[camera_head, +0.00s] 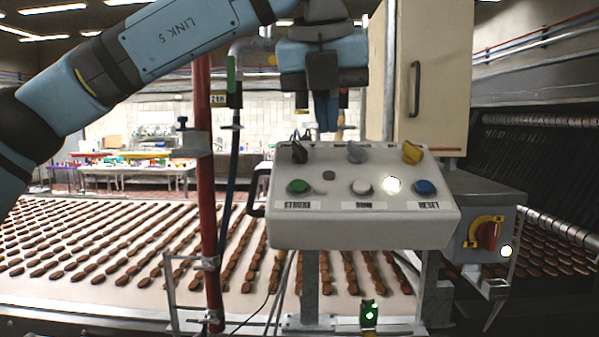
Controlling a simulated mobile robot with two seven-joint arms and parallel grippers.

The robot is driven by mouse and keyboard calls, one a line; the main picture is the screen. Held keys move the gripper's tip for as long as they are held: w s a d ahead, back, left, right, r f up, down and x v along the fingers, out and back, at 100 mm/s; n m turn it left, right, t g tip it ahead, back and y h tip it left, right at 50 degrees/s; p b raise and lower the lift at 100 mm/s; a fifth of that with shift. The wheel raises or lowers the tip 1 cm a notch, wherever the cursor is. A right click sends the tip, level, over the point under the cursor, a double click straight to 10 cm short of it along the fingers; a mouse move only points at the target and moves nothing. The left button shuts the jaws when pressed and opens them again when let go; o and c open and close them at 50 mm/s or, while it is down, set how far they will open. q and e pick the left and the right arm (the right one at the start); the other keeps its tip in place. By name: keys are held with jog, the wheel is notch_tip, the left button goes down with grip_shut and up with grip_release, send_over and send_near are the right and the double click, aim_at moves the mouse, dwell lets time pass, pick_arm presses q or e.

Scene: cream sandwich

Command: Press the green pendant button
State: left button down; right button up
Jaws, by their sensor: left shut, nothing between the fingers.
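A white control box (360,225) stands in the middle on a metal post, with a green button (299,186) at the left of its front, over a label that is hard to read. A white button (361,187), a lit white lamp (391,185) and a blue button (425,187) sit to its right. My left gripper (326,125) points down just above the box's top edge, up and right of the green button and apart from it. It is shut and empty. My right gripper is not in view.
Black, grey and yellow knobs (412,153) line the box's top. A small box with a lit green light (370,313) is below. A red pipe (207,160) and hose stand left. A red rotary switch (487,236) is right. Biscuit rows cover the conveyor (60,288).

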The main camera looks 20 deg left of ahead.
aim_at(299, 184)
pick_arm(q)
jog(key=shift+n+t+y, duration=0.3)
jog(key=shift+n+y, duration=0.5)
jog(key=shift+y, duration=0.1)
jog(key=a+r, duration=0.3)
jog(key=shift+s+a+r, duration=0.15)
jog(key=shift+s+r, duration=0.1)
jog(key=shift+r, duration=0.05)
jog(key=shift+w+f, duration=0.1)
jog(key=shift+f, duration=0.05)
jog(key=p+x, duration=0.3)
jog(key=x, duration=1)
jog(key=shift+w+f, duration=0.15)
jog(key=shift+f, duration=0.1)
